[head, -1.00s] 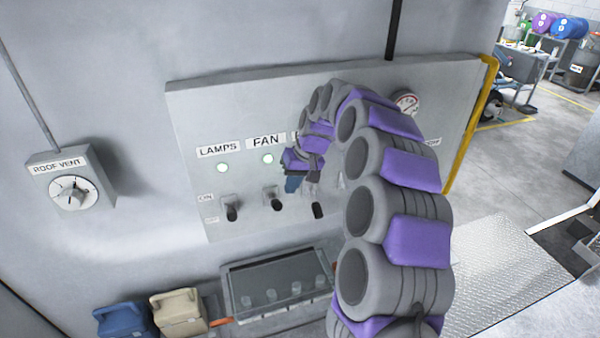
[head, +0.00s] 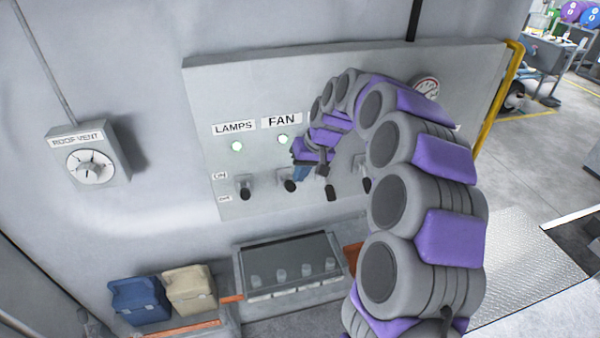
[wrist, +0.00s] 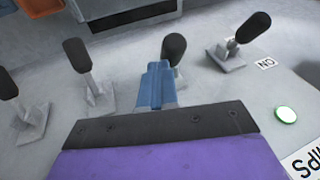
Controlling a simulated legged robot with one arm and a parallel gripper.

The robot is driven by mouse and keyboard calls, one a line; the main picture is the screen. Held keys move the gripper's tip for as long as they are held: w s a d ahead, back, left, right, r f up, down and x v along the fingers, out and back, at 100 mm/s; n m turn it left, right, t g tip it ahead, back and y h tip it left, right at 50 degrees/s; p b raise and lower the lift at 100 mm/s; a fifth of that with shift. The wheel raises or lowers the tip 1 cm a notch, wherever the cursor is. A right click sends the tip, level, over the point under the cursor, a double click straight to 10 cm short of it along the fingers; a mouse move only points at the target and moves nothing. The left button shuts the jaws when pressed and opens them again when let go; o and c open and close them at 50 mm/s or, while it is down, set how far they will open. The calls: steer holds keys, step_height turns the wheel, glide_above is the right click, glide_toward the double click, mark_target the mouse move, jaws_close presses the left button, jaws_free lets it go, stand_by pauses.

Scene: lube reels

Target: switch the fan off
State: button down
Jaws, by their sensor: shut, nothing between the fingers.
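The FAN label (head: 282,121) is on a grey wall panel, above a green light that looks lit. The fan lever (head: 289,184), with a black handle, stands below that light. My gripper (head: 300,173), with blue fingers, is shut and empty just right of the fan lever. In the wrist view the blue fingers (wrist: 156,78) overlap the fan lever (wrist: 175,50) and hide part of its stem. I cannot tell whether they touch. An ON label (head: 220,176) marks the upper lever position at the panel's left.
The lamps lever (head: 245,191) is left of the fan lever. More levers (head: 331,191) stand to the right, close to my arm. A roof vent dial (head: 91,166) is on the wall at left. A box (head: 289,265) and two canisters (head: 140,299) are below.

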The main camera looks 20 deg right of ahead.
steer(key=shift+s+f, duration=0.2)
steer(key=shift+f, duration=0.05)
steer(key=s+f+n+t+b, duration=0.1)
steer(key=s+f+t+b, duration=0.2)
steer(key=f+t+b, duration=0.3)
steer(key=t+b, duration=0.1)
steer(key=b, duration=0.4)
steer(key=shift+y, duration=0.3)
steer(key=shift+r+p, duration=0.35)
steer(key=shift+r, duration=0.4)
